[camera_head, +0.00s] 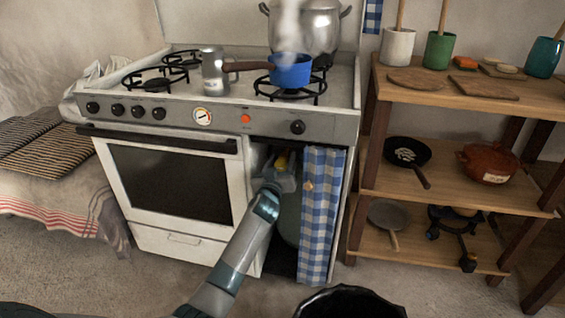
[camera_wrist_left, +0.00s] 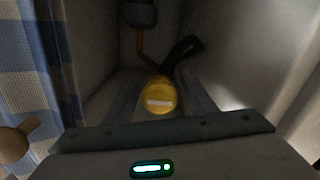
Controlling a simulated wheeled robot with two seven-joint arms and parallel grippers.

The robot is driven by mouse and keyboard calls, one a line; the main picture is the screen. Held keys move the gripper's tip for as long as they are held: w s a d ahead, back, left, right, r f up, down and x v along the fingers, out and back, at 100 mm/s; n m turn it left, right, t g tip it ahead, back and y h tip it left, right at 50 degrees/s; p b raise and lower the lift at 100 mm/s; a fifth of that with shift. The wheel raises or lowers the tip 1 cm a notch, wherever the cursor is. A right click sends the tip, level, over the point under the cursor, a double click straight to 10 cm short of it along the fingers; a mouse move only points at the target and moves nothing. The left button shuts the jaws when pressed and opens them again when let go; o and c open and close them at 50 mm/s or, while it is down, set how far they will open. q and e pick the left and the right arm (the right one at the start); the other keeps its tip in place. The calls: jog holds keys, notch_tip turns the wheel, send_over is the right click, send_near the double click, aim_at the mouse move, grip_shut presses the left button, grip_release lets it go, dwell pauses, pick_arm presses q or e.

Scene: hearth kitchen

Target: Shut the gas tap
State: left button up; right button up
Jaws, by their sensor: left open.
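The gas tap (camera_wrist_left: 160,95) is a round yellow knob with a pale bar across its face, inside the dark cabinet at the stove's right. In the head view a bit of its yellow (camera_head: 282,161) shows just past my left gripper (camera_head: 284,174). My left gripper reaches into the opening, left of the checked curtain. In the left wrist view its open fingers (camera_wrist_left: 160,88) lie on either side of the knob; I cannot tell if they touch it. An orange-brown hose and a dark fitting (camera_wrist_left: 140,14) show behind the knob. My right gripper is not in view.
The blue checked curtain (camera_head: 320,215) hangs close at the right of my gripper; the white oven (camera_head: 170,180) stands at its left. A blue pot (camera_head: 290,71) steams on the stove. A wooden shelf (camera_head: 455,183) stands at right, a black bin-like container (camera_head: 350,303) in front.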

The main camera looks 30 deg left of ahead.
pick_arm(q)
jog(key=c, duration=1)
jog(key=shift+c, duration=0.2)
